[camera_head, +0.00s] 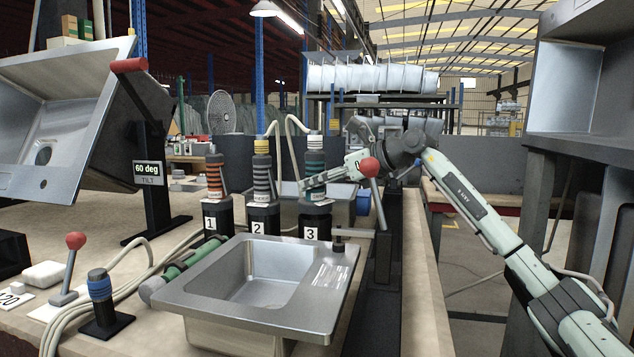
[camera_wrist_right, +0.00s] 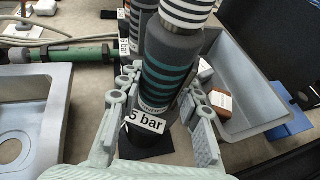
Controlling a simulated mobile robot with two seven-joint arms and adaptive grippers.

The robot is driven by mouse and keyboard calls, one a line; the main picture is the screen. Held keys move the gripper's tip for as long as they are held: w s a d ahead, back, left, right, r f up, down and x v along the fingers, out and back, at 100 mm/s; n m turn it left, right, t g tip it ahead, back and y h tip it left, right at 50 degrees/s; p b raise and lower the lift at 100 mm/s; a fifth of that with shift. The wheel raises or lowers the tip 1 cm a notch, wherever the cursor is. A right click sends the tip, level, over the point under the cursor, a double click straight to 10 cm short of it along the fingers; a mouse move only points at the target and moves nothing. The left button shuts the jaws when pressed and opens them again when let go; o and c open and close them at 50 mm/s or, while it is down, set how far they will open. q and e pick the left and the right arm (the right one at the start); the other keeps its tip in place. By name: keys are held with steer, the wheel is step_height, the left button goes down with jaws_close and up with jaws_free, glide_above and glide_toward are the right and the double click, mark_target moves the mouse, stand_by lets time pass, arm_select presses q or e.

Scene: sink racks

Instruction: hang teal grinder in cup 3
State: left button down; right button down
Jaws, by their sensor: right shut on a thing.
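The teal grinder (camera_head: 315,163), a dark grey upright tool with teal stripes and a pale hose at its top, is above cup 3 (camera_head: 312,226), the black holder with a white "3" label. My right gripper (camera_head: 308,187) reaches in from the right and is shut on the grinder's lower part. In the right wrist view the teal grinder (camera_wrist_right: 172,68) stands between the two fingers, with a "5 bar" tag at its lower end. Whether its lower end is inside the cup or just over it, I cannot tell. My left gripper is not in view.
An orange-striped grinder (camera_head: 214,176) stands at cup 1 (camera_head: 217,218) and a white-striped one (camera_head: 263,178) at cup 2 (camera_head: 262,219). A steel sink (camera_head: 330,285) lies in front. A red-knobbed lever (camera_head: 370,167) stands close to my right gripper. A grey basin (camera_wrist_right: 262,100) is behind.

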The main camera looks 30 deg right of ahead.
steer(key=shift+f+b, duration=0.3)
steer(key=shift+f, duration=0.15)
steer(key=c, duration=1)
jaws_free()
steer(key=shift+f, duration=0.25)
steer(key=shift+v, duration=6.15)
steer(key=shift+w+r, duration=0.1)
steer(key=shift+r, duration=0.05)
